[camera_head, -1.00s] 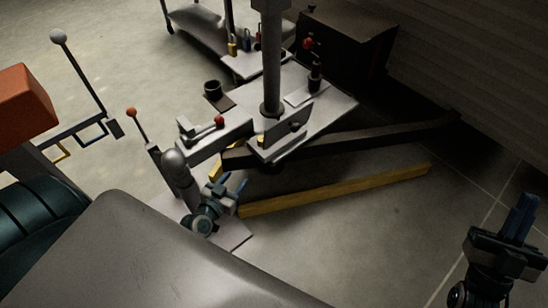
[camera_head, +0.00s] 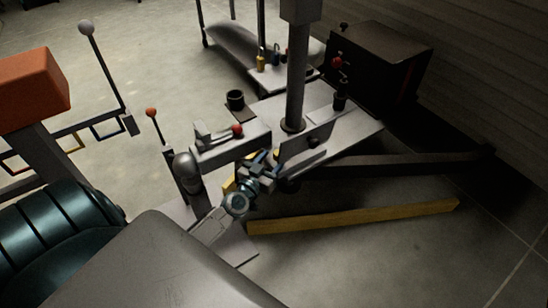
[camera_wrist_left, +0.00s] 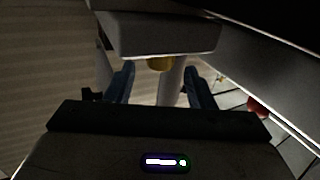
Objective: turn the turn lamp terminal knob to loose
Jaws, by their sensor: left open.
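My left gripper (camera_head: 270,160) is open, just in front of the grey bench structure and low beside its upright plate (camera_head: 300,140). A small dark knob (camera_head: 313,141) sits on that plate, right of my gripper. I cannot tell for sure whether it is the lamp terminal knob. In the left wrist view, the two blue fingers (camera_wrist_left: 161,85) stand apart with nothing gripped. A yellow rounded part (camera_wrist_left: 160,63) shows beyond and between them, under a grey block (camera_wrist_left: 160,35). My right gripper is out of view.
A red-ball lever (camera_head: 237,130) lies on the bench left of the post (camera_head: 297,75). A black cup (camera_head: 235,99) and a dark upright fitting (camera_head: 340,102) stand nearby. A yellow beam (camera_head: 355,216) lies on the floor. A dark cabinet (camera_head: 375,65) is behind.

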